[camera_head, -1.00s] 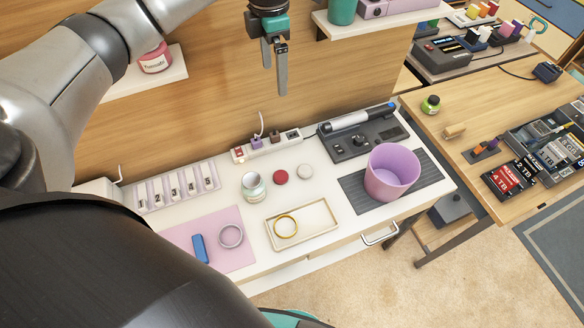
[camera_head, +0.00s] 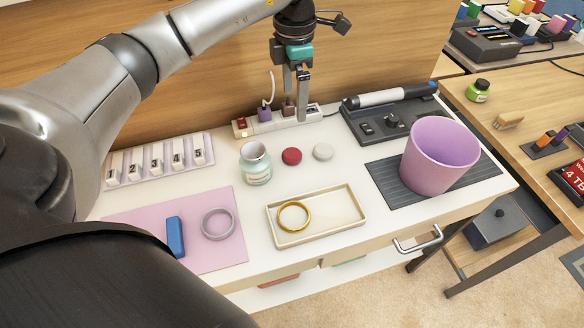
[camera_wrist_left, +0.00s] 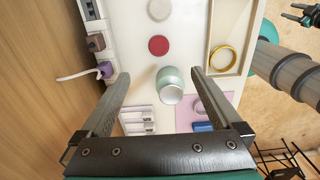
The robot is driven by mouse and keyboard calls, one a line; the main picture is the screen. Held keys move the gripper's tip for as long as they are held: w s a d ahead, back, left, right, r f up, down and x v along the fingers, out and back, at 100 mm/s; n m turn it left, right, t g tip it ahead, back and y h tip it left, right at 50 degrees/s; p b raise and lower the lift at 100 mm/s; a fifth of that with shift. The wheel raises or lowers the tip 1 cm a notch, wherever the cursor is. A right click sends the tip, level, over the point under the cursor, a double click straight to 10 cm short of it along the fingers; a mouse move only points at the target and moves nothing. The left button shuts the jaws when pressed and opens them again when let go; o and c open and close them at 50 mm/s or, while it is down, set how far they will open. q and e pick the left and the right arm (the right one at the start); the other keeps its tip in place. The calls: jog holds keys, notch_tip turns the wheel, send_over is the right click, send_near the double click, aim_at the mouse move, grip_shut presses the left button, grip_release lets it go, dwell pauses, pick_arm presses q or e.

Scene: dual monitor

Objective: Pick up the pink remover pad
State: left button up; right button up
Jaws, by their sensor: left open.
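A small round red-pink pad (camera_head: 291,156) lies flat on the white desk, beside a round off-white pad (camera_head: 323,151). In the left wrist view the red-pink pad (camera_wrist_left: 158,45) is above centre, beyond the fingertips, and the off-white pad (camera_wrist_left: 159,9) is at the top edge. My left gripper (camera_head: 297,112) points down above the back of the desk, behind the red-pink pad. It is open and empty, with both fingers spread in the wrist view (camera_wrist_left: 160,82). My right gripper (camera_wrist_left: 298,16) is small at the upper right of the wrist view; its jaws are unclear.
A pale green jar (camera_head: 255,165) stands left of the pads. A cream tray (camera_head: 330,228) with a gold ring (camera_head: 294,216) lies in front. A power strip (camera_head: 277,121) is behind. A purple bin (camera_head: 437,157) is at right, a pink mat (camera_head: 205,258) at left.

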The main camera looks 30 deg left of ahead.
pick_arm(q)
jog(key=f, duration=0.2)
jog(key=b, duration=0.3)
send_near(292, 153)
jog(key=shift+d+f, duration=0.15)
jog(key=shift+d, duration=0.1)
notch_tip(292, 153, down, 3)
jog(key=shift+f, duration=0.1)
jog(key=shift+a+f+b, duration=0.1)
jog(key=shift+f+b, duration=0.3)
jog(key=shift+f, duration=0.2)
notch_tip(292, 153, down, 3)
jog(key=shift+s+a+r+b, duration=0.1)
jog(key=shift+a+b, duration=0.05)
jog(key=shift+b, duration=0.35)
jog(key=shift+f, duration=0.55)
pick_arm(e)
jog(key=w+a+f, duration=0.1)
jog(key=w+f, duration=0.1)
jog(key=w, duration=0.3)
jog(key=shift+w+f, duration=0.35)
jog(key=shift+f, duration=0.05)
pick_arm(q)
jog(key=shift+c, duration=0.3)
